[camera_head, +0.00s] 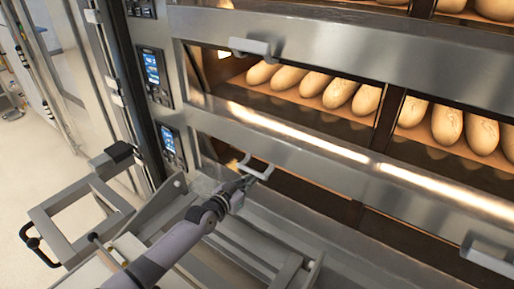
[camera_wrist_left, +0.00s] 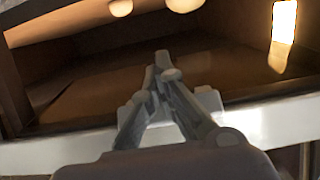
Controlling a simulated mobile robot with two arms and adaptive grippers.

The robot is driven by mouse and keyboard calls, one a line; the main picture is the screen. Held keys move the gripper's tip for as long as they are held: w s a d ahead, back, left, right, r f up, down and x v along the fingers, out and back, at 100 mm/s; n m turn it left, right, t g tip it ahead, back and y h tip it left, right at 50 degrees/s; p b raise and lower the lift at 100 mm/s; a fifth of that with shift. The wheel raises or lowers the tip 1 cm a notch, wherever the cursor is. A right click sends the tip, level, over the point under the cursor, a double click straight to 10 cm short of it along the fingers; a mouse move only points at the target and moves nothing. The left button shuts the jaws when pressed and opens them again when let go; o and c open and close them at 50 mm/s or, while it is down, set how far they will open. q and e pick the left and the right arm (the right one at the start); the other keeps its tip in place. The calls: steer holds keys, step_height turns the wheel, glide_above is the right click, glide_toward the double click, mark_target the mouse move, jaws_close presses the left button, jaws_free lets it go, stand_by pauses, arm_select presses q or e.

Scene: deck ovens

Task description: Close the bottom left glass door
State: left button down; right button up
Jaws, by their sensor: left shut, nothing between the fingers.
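The bottom left glass door shows in the head view as dark glass (camera_head: 296,189) below a broad steel rail, with a pale bar handle (camera_head: 256,168) at its upper left. I cannot tell how far the door stands open. My left gripper (camera_head: 246,183) is at this handle, its fingers close to the bar; contact is unclear. In the left wrist view my left gripper (camera_wrist_left: 162,68) is shut and empty, its fingertips in front of a brown oven chamber (camera_wrist_left: 90,85). A pale bar (camera_wrist_left: 265,122) runs behind the fingers. My right gripper is out of view.
The deck above holds several pale loaves (camera_head: 340,92) behind glass, with its own handle (camera_head: 252,47). Another handle (camera_head: 490,255) sits at lower right. Control panels (camera_head: 152,72) line the left. A steel ledge (camera_head: 320,232) lies below the door.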

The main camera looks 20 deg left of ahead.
mark_target(249, 172)
arm_select(q)
steer(key=shift+r, duration=0.2)
steer(key=shift+a+r+p, duration=0.15)
steer(key=shift+r+p, duration=0.55)
steer(key=shift+r, duration=0.2)
steer(key=shift+a+r+p, duration=0.1)
steer(key=shift+r+p, duration=0.6)
steer(key=shift+r, duration=0.15)
steer(key=shift+d+r, duration=0.1)
steer(key=shift+r, duration=0.2)
steer(key=shift+s+d+f, duration=0.1)
steer(key=shift+f, duration=0.05)
steer(key=shift+s+f+p, duration=0.1)
steer(key=shift+s+p, duration=0.15)
steer(key=shift+p, duration=0.2)
steer(key=f+p+v, duration=0.1)
steer(key=p+v, duration=0.1)
steer(key=v, duration=0.4)
steer(key=shift+s+a+f+p, duration=0.2)
steer(key=shift+s+f+p, duration=0.05)
steer(key=shift+p, duration=0.1)
steer(key=shift+f, duration=0.1)
